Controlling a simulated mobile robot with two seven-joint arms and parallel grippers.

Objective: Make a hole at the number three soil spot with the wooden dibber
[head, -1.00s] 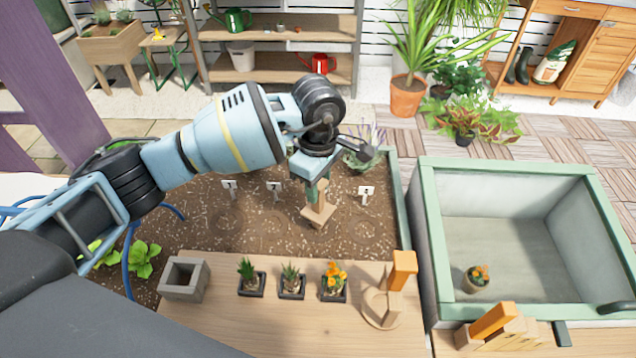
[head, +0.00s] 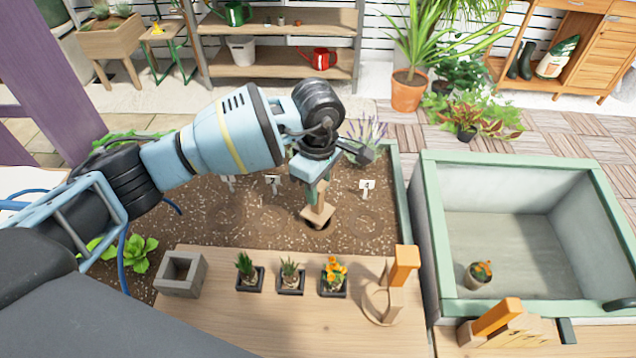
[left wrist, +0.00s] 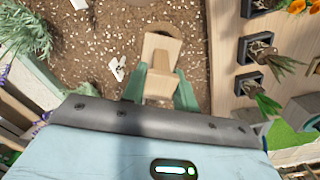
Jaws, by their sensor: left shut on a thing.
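The wooden dibber (head: 318,214) is in my left gripper (head: 316,190), which is shut on it over the soil bed (head: 220,236). A dark round hole (head: 322,224) shows in the soil at the dibber's lower end, between spot two and spot four. In the left wrist view the dibber (left wrist: 160,55) sits between the two green fingers (left wrist: 159,88), and part of the hole (left wrist: 165,29) shows past its edge. The dibber's tip is hidden. My right gripper is out of view.
A wooden bench (head: 240,320) in front holds several small potted plants, a grey hollow block (head: 181,273) and an orange-topped wooden piece (head: 404,262). A green-rimmed basin (head: 428,210) stands right. A lavender plant (head: 362,145) grows behind the arm.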

